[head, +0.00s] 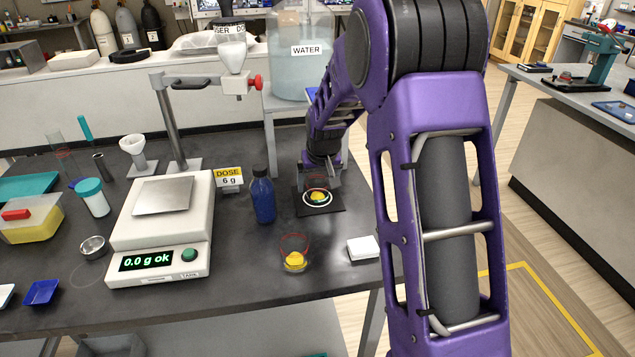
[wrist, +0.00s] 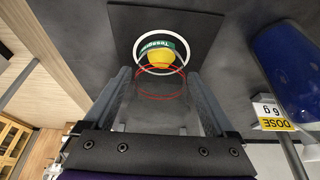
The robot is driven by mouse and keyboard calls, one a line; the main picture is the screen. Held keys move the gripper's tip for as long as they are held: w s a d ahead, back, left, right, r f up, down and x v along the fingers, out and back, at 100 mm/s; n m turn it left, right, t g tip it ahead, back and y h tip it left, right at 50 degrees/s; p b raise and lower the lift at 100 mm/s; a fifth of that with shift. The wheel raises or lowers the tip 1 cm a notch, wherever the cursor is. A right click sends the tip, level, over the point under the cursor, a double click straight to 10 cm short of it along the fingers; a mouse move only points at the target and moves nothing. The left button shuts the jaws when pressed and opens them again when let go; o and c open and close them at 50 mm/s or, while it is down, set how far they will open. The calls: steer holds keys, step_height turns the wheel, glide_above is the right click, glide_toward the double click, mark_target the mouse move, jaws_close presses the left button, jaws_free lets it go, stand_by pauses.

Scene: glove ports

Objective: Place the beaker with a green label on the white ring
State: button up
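A clear beaker (wrist: 160,90) with a red rim and yellow contents stands in or over the white ring (wrist: 142,62) on a black mat. Part of a green label shows at its far side in the wrist view. In the head view the yellow contents (head: 318,196) show inside the white ring (head: 306,203). My gripper (wrist: 160,75) reaches down around this beaker, one finger on each side. The fingers lie close to the glass; I cannot tell whether they touch it. A second beaker (head: 294,262) with a red rim and yellow contents stands nearer the front, no label visible.
A blue bottle (head: 263,197) stands close left of the mat (head: 330,209). The dose sign (head: 228,178) and the balance (head: 160,235) reading 0.0 g are further left. A white block (head: 363,247) lies near the right table edge. The water tank (head: 300,60) is behind.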

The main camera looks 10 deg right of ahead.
steer(key=shift+o, duration=0.3)
steer(key=shift+s+r, duration=0.1)
steer(key=shift+r, duration=0.45)
steer(key=v, duration=1.1)
steer(key=shift+p, duration=0.45)
steer(key=shift+s, duration=0.15)
